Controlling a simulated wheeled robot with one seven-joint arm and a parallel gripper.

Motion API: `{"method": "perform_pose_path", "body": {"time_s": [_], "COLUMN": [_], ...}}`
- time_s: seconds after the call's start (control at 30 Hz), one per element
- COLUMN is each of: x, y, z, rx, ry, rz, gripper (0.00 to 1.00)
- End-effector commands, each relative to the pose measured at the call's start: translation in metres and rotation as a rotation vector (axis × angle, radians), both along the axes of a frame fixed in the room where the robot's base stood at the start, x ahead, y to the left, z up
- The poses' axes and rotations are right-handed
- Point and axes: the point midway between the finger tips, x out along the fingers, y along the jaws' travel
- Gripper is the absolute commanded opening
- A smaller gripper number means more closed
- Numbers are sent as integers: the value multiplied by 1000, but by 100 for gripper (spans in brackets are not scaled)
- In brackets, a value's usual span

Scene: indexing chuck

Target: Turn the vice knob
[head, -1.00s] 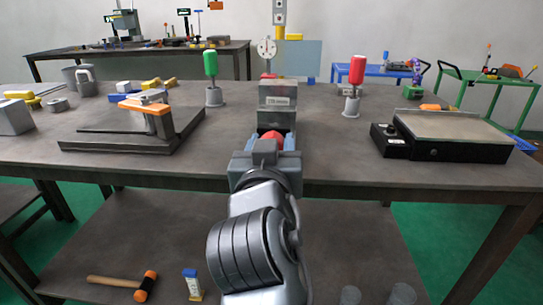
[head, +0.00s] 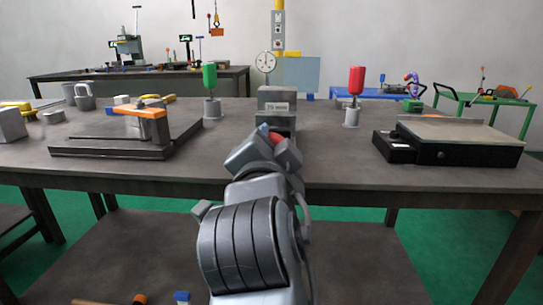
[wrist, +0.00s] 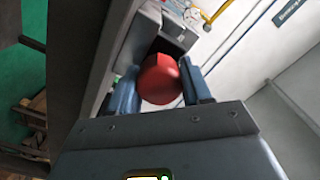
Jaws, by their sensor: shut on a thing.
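The red vice knob (head: 275,138) sits at the front of the grey vice (head: 277,100), near the table's front edge. It also shows in the wrist view (wrist: 160,79), between blue-grey fingers. My gripper (wrist: 163,86) is shut on the knob, one finger on each side. In the head view my gripper (head: 265,148) is tilted and partly hides the knob. The vice body shows behind the knob in the wrist view (wrist: 172,28).
A green-handled tool (head: 210,78) stands left of the vice and a red-handled one (head: 356,82) right of it. A plate with an orange clamp (head: 143,112) lies left; a black-sided flat device (head: 445,153) lies right.

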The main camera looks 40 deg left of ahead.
Motion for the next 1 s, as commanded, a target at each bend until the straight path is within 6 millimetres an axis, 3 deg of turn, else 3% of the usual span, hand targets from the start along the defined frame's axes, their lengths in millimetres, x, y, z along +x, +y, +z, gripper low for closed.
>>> {"method": "perform_pose_path", "body": {"time_s": [0.4,0.93,0.97,1.0], "x": [0,1,1,1], "y": [0,-1,-1,-1], "z": [-1,0,0,0], "rx": [158,179,179,179], "ry": [98,111,111,111], "rz": [-1,-2,-2,-2], "gripper": [18,18,49,53]}}
